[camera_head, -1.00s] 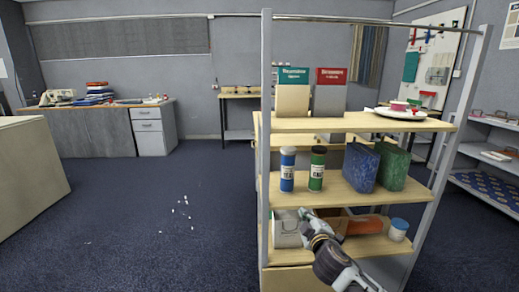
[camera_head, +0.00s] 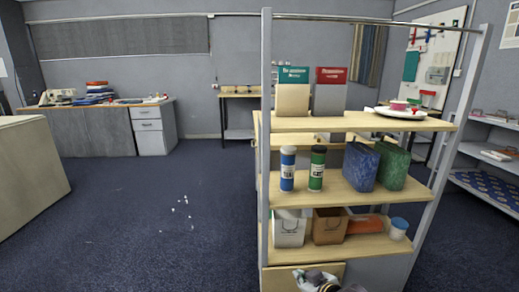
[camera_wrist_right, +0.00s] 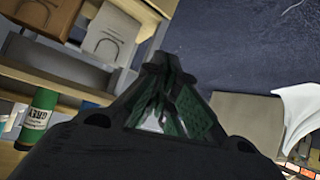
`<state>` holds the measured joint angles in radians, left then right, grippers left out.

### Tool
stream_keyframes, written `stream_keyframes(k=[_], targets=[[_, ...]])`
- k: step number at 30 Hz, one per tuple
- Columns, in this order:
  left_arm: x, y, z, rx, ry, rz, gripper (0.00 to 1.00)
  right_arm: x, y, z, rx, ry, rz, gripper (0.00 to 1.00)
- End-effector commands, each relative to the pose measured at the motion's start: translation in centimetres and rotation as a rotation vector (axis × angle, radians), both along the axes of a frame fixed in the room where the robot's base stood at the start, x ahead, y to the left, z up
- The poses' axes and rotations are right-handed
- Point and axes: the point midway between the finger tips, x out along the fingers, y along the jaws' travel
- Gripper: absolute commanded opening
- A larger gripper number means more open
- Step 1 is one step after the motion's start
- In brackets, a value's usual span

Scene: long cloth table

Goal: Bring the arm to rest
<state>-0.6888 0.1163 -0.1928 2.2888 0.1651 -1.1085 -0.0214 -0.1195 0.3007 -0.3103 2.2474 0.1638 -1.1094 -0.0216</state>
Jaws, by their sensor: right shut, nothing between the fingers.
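My right gripper (camera_head: 308,278) is at the bottom edge of the head view, in front of the lowest visible part of the shelf unit (camera_head: 262,160). Its fingers are shut and empty, and they also show together in the right wrist view (camera_wrist_right: 160,68). The rest of the right arm is mostly cut off by the head view's lower edge. My left gripper is not in view.
A white bag (camera_head: 290,230) and a brown bag (camera_head: 327,228) stand on the lower shelf. A blue tin (camera_head: 287,170) and a green tin (camera_head: 317,170) stand above. Open floor (camera_head: 140,220) lies to the left.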

Motion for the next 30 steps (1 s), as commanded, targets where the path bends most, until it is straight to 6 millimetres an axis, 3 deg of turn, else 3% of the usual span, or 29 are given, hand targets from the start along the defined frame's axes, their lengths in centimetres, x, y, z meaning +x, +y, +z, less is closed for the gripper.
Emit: stream_keyframes(k=[11,18,24,30], targets=[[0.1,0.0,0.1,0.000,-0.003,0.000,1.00,-5.4,-1.4,-5.3,0.086,0.142,-0.086,0.00],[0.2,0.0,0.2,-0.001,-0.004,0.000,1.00,-9.7,-2.0,-9.8,0.117,0.260,-0.136,0.00],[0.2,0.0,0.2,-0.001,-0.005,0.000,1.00,-13.8,-1.8,-13.2,0.137,0.357,-0.160,0.00],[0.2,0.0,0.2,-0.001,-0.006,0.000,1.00,-16.9,-1.5,-15.3,0.145,0.425,-0.170,0.00]])
